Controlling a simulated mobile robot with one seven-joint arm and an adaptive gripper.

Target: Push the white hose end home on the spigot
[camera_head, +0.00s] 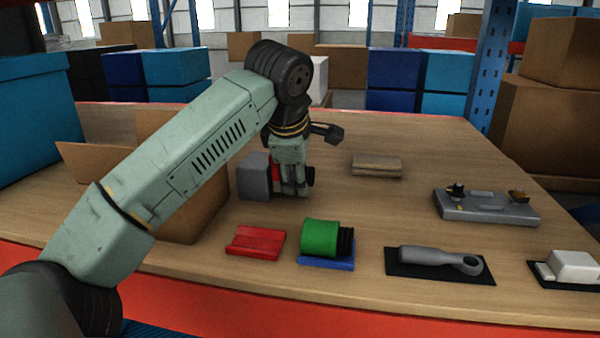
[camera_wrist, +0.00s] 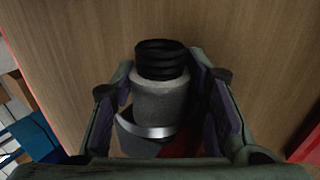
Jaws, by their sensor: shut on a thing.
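My gripper (camera_head: 291,192) is down at the table beside a grey block-like tank (camera_head: 253,176). In the wrist view my gripper (camera_wrist: 172,108) is shut on the white hose end (camera_wrist: 160,103), a pale grey-white cuff with black ribbed hose (camera_wrist: 161,58) coming out of its top in the picture. At the cuff's other end is a bright silver band (camera_wrist: 152,131) and a dark grey round part (camera_wrist: 138,146), probably at the spigot. Whether the cuff is fully seated I cannot tell. In the head view my fingers hide most of the cuff.
A green hose end (camera_head: 320,237) lies on a blue cradle (camera_head: 327,264). An empty red cradle (camera_head: 256,243) is to its left. A grey tool (camera_head: 435,258), a white object (camera_head: 573,265), a grey fixture (camera_head: 487,207) and a wooden block (camera_head: 376,165) stand right. An open cardboard box (camera_head: 190,220) is left.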

